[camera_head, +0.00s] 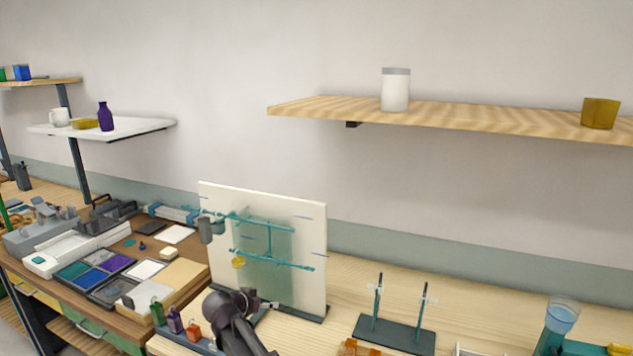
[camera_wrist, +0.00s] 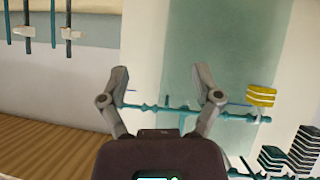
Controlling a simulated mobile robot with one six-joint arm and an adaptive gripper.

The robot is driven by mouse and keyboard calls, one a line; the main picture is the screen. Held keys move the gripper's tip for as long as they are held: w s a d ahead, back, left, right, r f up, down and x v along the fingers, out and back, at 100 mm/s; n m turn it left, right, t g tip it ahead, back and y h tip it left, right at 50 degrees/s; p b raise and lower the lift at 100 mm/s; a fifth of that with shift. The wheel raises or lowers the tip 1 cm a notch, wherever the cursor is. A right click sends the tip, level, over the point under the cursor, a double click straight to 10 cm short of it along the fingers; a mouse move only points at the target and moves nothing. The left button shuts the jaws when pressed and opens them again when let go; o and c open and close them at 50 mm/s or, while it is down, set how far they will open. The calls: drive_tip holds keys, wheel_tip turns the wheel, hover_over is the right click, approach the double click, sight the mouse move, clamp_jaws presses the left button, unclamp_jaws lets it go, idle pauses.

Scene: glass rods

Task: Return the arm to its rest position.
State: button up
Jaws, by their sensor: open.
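My gripper (camera_wrist: 161,74) is open in the wrist view, with its two grey fingers spread and nothing between them. In the head view my dark arm rises from the bottom edge, and its end is low in front of the upright white board (camera_head: 312,226). The board carries teal glass rods (camera_head: 270,223) and a pale green panel (camera_head: 262,270). In the wrist view a teal rod (camera_wrist: 180,107) runs across behind the fingers; whether they touch it cannot be told. A yellow piece (camera_wrist: 261,96) shows to the right of the fingers.
Two upright rods on a dark base (camera_head: 394,333) stand right of the board. A beaker of blue liquid (camera_head: 562,316) stands further right. Small bottles (camera_head: 175,320) are left of my arm. A wooden shelf (camera_head: 450,115) hangs above, with bare wall below it.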

drive_tip(key=s+d+f+n+g+y, duration=0.1)
drive_tip(key=s+d+f+g, duration=0.2)
drive_tip(key=d, duration=0.7)
drive_tip(key=s+d+f+g, duration=0.2)
drive_tip(key=s+d+f, duration=0.15)
drive_tip(key=d, duration=0.65)
drive_tip(key=s+d+f+n+g+y, duration=0.1)
drive_tip(key=s+d+n+g+y, duration=0.2)
drive_tip(key=s+d, duration=0.8)
drive_tip(key=shift+s+d+f+g+y, duration=0.4)
drive_tip(key=shift+s+g+y, duration=0.3)
drive_tip(key=shift+s+y, duration=0.35)
